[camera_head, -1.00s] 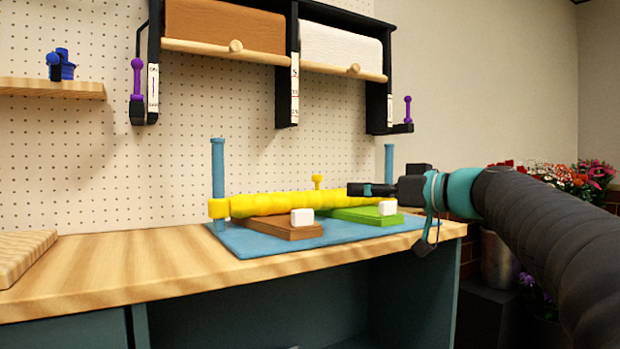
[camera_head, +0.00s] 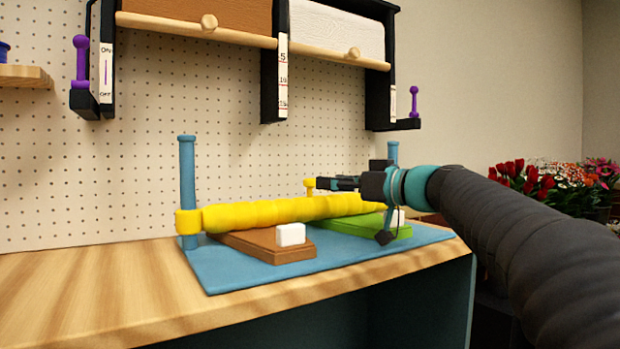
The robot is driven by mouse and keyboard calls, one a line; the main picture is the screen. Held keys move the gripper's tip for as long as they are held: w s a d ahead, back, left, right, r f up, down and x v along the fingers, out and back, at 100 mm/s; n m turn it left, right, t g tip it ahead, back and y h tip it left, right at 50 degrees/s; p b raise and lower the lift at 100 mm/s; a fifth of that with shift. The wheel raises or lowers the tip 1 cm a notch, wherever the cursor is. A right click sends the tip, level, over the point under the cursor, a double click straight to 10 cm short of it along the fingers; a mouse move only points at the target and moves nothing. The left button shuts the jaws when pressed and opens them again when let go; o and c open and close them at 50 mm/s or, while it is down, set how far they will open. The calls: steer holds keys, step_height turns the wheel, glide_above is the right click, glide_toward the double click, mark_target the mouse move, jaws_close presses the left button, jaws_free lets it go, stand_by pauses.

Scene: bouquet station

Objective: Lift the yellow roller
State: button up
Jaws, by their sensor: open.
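The yellow roller (camera_head: 270,212) lies across the blue base (camera_head: 222,270), low over a brown block (camera_head: 262,246) and a green block (camera_head: 350,226). Its left end has a yellow collar around the left blue post (camera_head: 187,190). A small yellow knob (camera_head: 309,186) stands up behind the roller's middle. My gripper (camera_head: 322,184) points left, just behind and above the roller beside the knob. It is open, and I cannot tell whether the knob is between its fingers. The roller's right end is hidden behind my arm.
White pieces sit on the brown block (camera_head: 290,234) and the green block. A black rack with brown and white rolls (camera_head: 337,33) hangs above on the pegboard. The wooden counter (camera_head: 90,290) is clear at left. Flowers (camera_head: 540,185) stand at the right.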

mark_target(310, 180)
steer(key=p+x, duration=0.1)
steer(key=x, duration=0.6)
steer(key=shift+a, duration=0.1)
jaws_close()
